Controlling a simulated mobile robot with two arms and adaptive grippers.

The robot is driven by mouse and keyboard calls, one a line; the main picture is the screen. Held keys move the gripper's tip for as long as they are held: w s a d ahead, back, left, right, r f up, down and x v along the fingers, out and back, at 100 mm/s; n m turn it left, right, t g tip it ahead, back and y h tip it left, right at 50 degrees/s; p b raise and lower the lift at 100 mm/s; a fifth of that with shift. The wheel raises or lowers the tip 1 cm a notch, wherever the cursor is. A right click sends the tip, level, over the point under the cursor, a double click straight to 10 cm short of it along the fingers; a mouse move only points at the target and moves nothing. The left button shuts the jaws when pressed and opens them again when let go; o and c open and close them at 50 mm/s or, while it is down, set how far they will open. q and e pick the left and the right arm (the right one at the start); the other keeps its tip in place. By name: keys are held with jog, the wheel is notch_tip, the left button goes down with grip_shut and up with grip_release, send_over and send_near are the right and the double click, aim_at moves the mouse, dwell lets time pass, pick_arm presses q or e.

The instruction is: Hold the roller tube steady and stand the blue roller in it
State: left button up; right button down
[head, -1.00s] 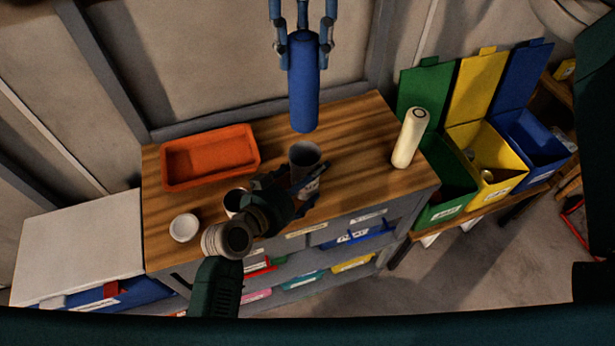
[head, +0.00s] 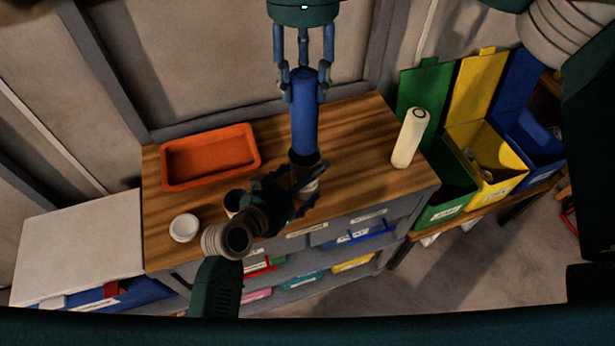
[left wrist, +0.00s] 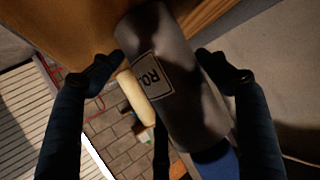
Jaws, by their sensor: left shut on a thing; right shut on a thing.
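The blue roller (head: 304,125) hangs upright, its top shut in my right gripper (head: 304,92). Its lower end meets the mouth of the grey roller tube (head: 308,186) and looks just inside the rim; how deep is hidden. The tube stands upright on the wooden bench top. My left gripper (head: 305,180) is shut around the tube's side and partly covers it. In the left wrist view the tube (left wrist: 180,85) with its label lies between the fingers of my left gripper (left wrist: 165,72), and the blue roller (left wrist: 217,163) shows at the tube's lower end in the picture.
A cream roller (head: 409,138) stands on the bench (head: 365,150) to the right. An orange tray (head: 210,182) is at the back left. Green, yellow and blue bins stand beyond the right edge.

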aim_at(304, 108)
jog(key=shift+f, duration=3.1)
jog(key=c, duration=1)
grip_release()
notch_tip(304, 108, up, 12)
pick_arm(q)
jog(key=o, duration=1.2)
